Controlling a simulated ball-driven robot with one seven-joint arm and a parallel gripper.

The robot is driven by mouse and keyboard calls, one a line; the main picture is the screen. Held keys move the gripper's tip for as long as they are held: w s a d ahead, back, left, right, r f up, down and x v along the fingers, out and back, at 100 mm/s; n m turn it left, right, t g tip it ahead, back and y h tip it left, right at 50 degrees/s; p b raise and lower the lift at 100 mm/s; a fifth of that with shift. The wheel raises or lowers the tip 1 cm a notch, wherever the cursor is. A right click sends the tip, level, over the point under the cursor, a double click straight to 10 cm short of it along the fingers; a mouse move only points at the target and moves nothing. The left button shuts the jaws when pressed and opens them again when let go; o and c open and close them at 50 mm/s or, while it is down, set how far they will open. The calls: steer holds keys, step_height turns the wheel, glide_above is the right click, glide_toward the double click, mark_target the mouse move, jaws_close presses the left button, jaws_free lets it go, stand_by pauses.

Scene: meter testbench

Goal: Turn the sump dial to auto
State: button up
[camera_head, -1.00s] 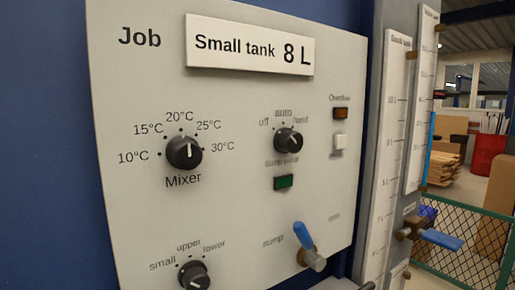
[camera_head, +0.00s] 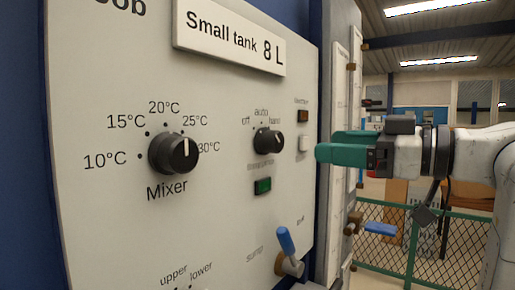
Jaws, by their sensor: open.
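The sump dial (camera_head: 268,142) is a black round knob on the light grey panel. Its printed positions are off, auto and hand, with auto at the top. Its pale pointer mark is towards the right, on the hand side. The label under it is blurred. My gripper (camera_head: 320,149) has teal fingers and comes in from the right at about the dial's height. It is open and empty, with its fingertips at the panel's right edge in the picture, apart from the dial.
The Mixer dial (camera_head: 173,153) is left of the sump dial. A green button (camera_head: 262,186) is below it. A dark amber lamp (camera_head: 303,116) and a white button (camera_head: 304,143) lie between dial and gripper. A blue-handled lever (camera_head: 287,243) sticks out lower down.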

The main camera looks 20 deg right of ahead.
mark_target(280, 141)
steer(key=x, duration=1)
steer(key=shift+w+a+p, duration=0.2)
steer(key=shift+w+p, duration=0.1)
steer(key=shift+p, duration=0.05)
steer(key=shift+c, duration=0.4)
steer(key=c, duration=1)
